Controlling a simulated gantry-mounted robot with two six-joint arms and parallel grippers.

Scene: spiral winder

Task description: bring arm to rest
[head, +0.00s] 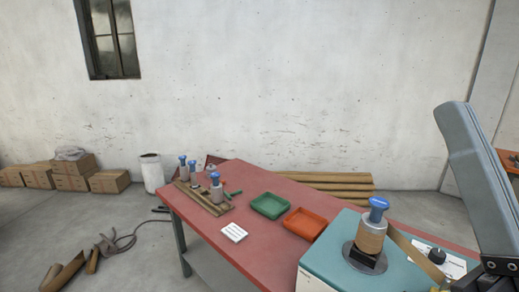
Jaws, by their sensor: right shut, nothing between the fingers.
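My right arm (475,170) rises as a grey-blue link at the right edge. Dark parts at its lower end (497,266) sit beside the winder at the lower right; my right gripper is shut and holds nothing, and its fingertips are hard to make out. The teal winder (325,252) carries an upright brown roll (371,239) with a blue-topped handle (378,204). A brown strip (405,245) runs from the roll toward the right. My left gripper does not show.
The red table (195,217) holds a green tray (270,206), an orange tray (305,224), a white slotted block (234,233) and a wooden rack (203,200) with several blue-topped spindles. A black knob (437,256) is on the winder's panel. Boxes (72,174) stand by the wall.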

